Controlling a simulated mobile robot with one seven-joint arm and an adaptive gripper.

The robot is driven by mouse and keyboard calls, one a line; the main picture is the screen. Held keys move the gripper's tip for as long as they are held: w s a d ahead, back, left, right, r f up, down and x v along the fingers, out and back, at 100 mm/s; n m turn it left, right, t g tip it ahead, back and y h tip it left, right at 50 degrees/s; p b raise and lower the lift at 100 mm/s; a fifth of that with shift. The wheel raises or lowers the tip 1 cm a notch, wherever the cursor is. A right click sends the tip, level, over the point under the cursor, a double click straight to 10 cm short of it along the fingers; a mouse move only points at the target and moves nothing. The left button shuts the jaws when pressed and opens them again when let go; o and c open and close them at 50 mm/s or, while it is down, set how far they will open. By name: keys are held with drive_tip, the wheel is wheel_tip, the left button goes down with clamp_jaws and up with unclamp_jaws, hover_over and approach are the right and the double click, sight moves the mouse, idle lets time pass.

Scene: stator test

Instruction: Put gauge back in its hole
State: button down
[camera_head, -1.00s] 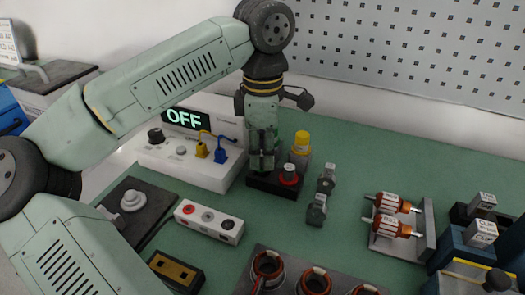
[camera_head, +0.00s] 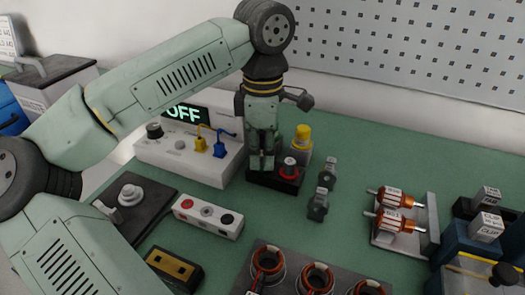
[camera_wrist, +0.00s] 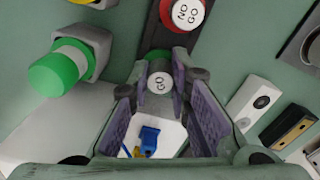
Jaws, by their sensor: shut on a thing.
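My gripper (camera_head: 262,160) points down at the left end of a small black gauge block (camera_head: 273,185). It is shut on the GO gauge (camera_wrist: 160,82), a grey cylinder whose "GO" label faces the wrist camera between the two finger pads. Fingers hide this gauge in the head view. The NO GO gauge (camera_head: 289,167), with a red collar, stands upright in the block just right of the fingers; it also shows at the top of the wrist view (camera_wrist: 187,12). The hole under the GO gauge is hidden, so I cannot tell whether its lower end is inside.
A white tester box (camera_head: 190,155) reading OFF, with blue and yellow plugs, stands close at left. A yellow-capped object (camera_head: 302,138) stands just behind the block. Small grey parts (camera_head: 319,204) lie to the right. A white socket box (camera_head: 208,216) lies in front.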

drive_tip(key=c, duration=1.4)
unclamp_jaws()
wheel_tip(320, 180, up, 12)
